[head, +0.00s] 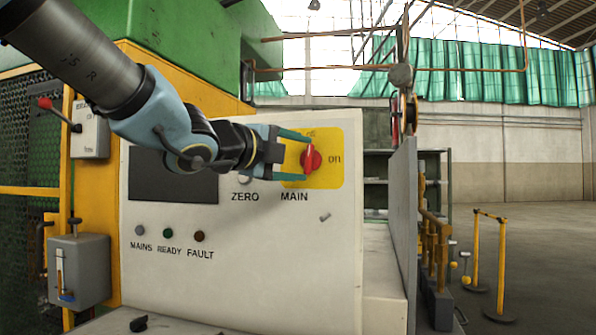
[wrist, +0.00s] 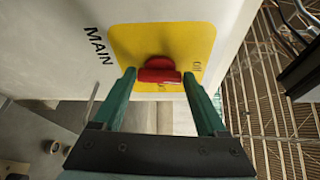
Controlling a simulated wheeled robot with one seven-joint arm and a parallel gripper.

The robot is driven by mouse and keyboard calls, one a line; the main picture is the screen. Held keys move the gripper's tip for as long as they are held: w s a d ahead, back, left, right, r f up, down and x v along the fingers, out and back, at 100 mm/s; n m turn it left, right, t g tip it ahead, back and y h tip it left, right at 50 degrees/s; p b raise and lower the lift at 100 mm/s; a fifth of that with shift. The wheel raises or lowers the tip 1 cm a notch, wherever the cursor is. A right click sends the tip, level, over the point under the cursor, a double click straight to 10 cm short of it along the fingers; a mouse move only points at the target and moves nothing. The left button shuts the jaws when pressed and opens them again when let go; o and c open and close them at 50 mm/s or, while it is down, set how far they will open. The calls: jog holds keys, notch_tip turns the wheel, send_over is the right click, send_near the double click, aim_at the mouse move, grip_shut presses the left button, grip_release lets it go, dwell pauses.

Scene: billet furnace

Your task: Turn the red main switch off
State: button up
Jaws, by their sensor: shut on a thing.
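The red main switch (head: 312,160) sits on a yellow plate (head: 331,172) above the word MAIN on a pale control panel. Its handle stands about upright in the head view, with "on" printed to its right; the label above is partly covered by a finger. My gripper (head: 306,158) reaches in from the left, one green finger above the handle and one below. In the wrist view, my gripper (wrist: 159,80) is shut on the red handle (wrist: 159,72), which lies crosswise between the fingertips.
The panel (head: 250,270) also carries a dark screen (head: 150,190), a ZERO button partly behind my gripper, and three small lamps. A grey upright plate (head: 403,220) stands to the right of the panel. A small red-handled lever box (head: 90,130) is at the left.

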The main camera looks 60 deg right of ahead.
jog(key=shift+f+n+b, duration=0.25)
jog(key=shift+n+b, duration=0.35)
jog(key=shift+b, duration=0.05)
jog(key=shift+h, duration=0.3)
jog(key=o, duration=1.3)
jog(key=shift+r, duration=0.1)
jog(key=a+b, duration=0.1)
jog(key=a, duration=0.9)
jog(key=shift+w+a+b, duration=0.3)
jog(key=shift+w+a, duration=0.1)
jog(key=shift+w, duration=0.1)
